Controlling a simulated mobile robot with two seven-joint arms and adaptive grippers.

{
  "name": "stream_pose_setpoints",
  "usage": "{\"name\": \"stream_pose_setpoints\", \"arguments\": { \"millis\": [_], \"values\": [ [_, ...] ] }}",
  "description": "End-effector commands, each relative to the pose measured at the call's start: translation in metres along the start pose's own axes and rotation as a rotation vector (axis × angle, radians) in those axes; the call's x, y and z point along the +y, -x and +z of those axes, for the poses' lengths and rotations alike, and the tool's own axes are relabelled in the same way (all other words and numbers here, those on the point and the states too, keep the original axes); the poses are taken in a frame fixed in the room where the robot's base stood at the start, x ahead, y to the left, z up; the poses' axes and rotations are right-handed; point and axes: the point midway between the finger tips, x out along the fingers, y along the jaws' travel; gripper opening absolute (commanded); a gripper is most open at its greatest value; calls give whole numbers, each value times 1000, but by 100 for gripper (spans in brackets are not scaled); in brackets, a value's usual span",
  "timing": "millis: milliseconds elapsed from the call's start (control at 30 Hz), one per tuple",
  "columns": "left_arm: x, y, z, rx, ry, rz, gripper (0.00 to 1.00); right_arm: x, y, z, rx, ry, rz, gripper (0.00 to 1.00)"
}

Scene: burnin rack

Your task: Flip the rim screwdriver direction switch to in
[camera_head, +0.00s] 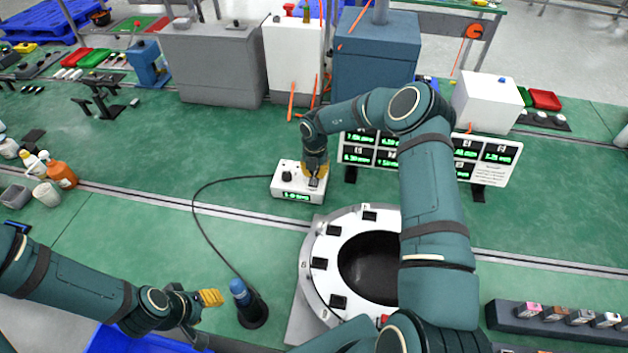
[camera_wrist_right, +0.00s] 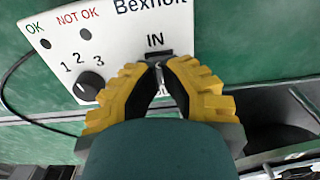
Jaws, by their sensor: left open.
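The white screwdriver control box (camera_head: 287,185) stands on the green table with a lit green display at its front. In the right wrist view its panel (camera_wrist_right: 120,40) shows OK and NOT OK lamps, a 1-2-3 knob (camera_wrist_right: 90,84) and the word IN above the direction switch (camera_wrist_right: 158,66). My right gripper (camera_wrist_right: 156,67) is over the switch, its yellow fingertips close together on either side of it. They hide most of the switch; its position and any grip on it are unclear. My left gripper (camera_head: 203,314) is open beside the blue-topped screwdriver (camera_head: 240,291), upright in a black holder (camera_head: 254,315).
A black cable runs from the box to the screwdriver. A white ring-shaped fixture (camera_head: 316,270) with a dark opening lies right of the holder. A display board (camera_head: 497,165) stands behind my right arm.

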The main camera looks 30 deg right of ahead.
Motion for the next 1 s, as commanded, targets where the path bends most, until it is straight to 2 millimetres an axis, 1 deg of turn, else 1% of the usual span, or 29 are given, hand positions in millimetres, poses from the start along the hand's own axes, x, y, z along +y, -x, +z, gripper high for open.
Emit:
{"name": "stream_pose_setpoints", "arguments": {
  "millis": [1000],
  "values": [
    [-2, -6, 1, 0, 0, 0, 47, 0, -15, 0, 0, 0, 0, 0]
  ]
}}
